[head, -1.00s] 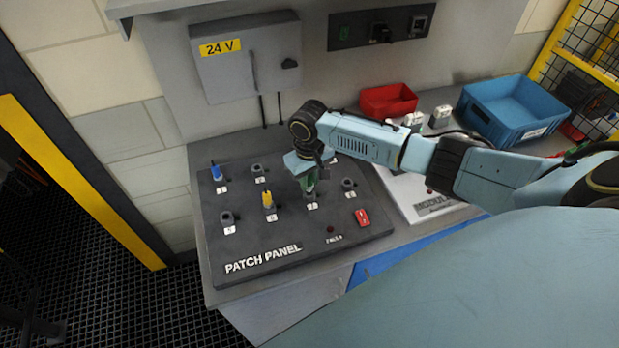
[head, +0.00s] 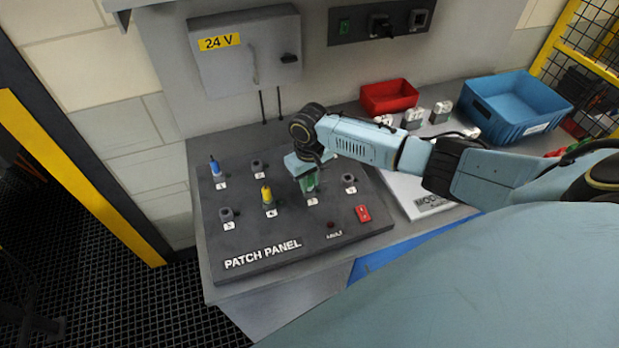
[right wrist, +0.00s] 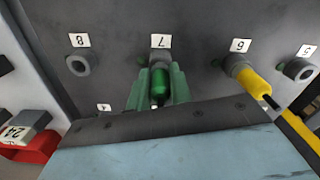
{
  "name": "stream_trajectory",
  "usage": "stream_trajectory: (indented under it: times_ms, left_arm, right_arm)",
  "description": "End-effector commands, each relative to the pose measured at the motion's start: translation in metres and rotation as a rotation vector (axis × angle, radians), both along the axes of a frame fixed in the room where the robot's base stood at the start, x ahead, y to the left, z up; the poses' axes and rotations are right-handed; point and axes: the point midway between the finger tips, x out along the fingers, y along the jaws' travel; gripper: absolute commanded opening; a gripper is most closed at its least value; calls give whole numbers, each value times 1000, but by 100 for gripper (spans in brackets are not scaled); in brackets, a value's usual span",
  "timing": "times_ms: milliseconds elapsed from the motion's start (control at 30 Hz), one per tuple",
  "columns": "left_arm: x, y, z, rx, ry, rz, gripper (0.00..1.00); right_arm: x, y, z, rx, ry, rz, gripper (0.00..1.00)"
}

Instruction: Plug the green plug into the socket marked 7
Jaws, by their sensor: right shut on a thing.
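The green plug (right wrist: 160,88) is held between the green fingers of my right gripper (right wrist: 158,88). In the right wrist view it is in line with the socket marked 7 (right wrist: 160,57), its front end at the socket's mouth; I cannot tell how deep it sits. In the head view the right gripper (head: 309,182) points down over the front row of the patch panel (head: 290,238), right above the number 7 label, and the socket is mostly hidden by the fingers. The left gripper is not in view.
A yellow plug (head: 266,194) stands in socket 6, close beside my gripper. Empty socket 8 (head: 349,180) is on its other side. A blue plug (head: 215,168) stands at the back left. A red bin (head: 389,97) and blue crate (head: 515,105) are farther right.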

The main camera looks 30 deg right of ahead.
Motion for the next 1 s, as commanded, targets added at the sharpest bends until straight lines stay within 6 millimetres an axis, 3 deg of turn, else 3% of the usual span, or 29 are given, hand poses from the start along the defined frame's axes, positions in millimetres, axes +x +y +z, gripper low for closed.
stream_trajectory:
  times_ms: [367,400,567,867,1000]
  left_arm:
    - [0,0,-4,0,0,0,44]
    - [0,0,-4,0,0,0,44]
    - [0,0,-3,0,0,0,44]
    - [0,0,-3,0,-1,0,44]
    - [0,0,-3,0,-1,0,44]
  right_arm:
    - [0,0,-10,1,1,0,0]
    - [0,0,-10,1,1,0,25]
    - [0,0,-9,0,1,0,46]
    - [0,0,-8,0,0,0,46]
    - [1,0,6,0,-2,0,46]
